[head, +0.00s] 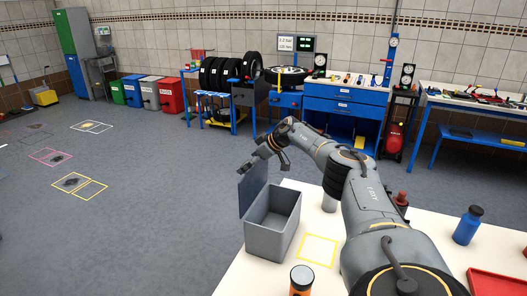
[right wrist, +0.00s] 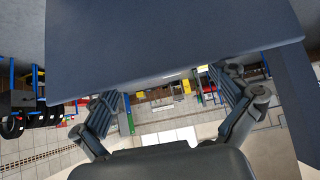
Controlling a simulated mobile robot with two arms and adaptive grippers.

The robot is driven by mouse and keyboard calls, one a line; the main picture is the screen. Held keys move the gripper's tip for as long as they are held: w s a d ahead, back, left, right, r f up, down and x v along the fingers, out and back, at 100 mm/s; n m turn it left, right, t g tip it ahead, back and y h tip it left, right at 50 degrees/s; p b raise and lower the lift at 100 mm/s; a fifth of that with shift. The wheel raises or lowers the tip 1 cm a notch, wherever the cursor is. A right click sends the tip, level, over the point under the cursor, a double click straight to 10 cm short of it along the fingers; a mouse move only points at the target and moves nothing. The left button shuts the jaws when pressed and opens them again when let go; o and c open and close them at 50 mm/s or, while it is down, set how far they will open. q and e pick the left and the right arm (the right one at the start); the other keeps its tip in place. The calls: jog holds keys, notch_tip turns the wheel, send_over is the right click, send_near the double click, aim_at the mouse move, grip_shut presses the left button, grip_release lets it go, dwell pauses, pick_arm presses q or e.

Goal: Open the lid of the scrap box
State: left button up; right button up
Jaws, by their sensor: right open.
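The grey scrap box (head: 264,242) stands on the white table in the head view, its inside visible from above. Its lid (head: 253,187) is raised and stands roughly upright along the box's left side, tilted slightly outward. My right gripper (head: 262,162) is just above the top edge of the lid, with its fingers apart. In the right wrist view the lid (right wrist: 170,45) fills the upper part as a dark panel, beyond the spread fingers of the right gripper (right wrist: 174,86). Nothing shows between the fingers; whether they touch the lid is unclear. My left gripper is not seen.
On the white table are a yellow square outline (head: 318,249), an orange jar (head: 301,281), a blue bottle (head: 468,225) and a red tray (head: 497,286). A grey cylinder (head: 329,201) stands behind my right arm. Open floor lies left of the box.

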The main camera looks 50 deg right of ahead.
jog(key=v, duration=0.9)
jog(key=shift+r, duration=0.1)
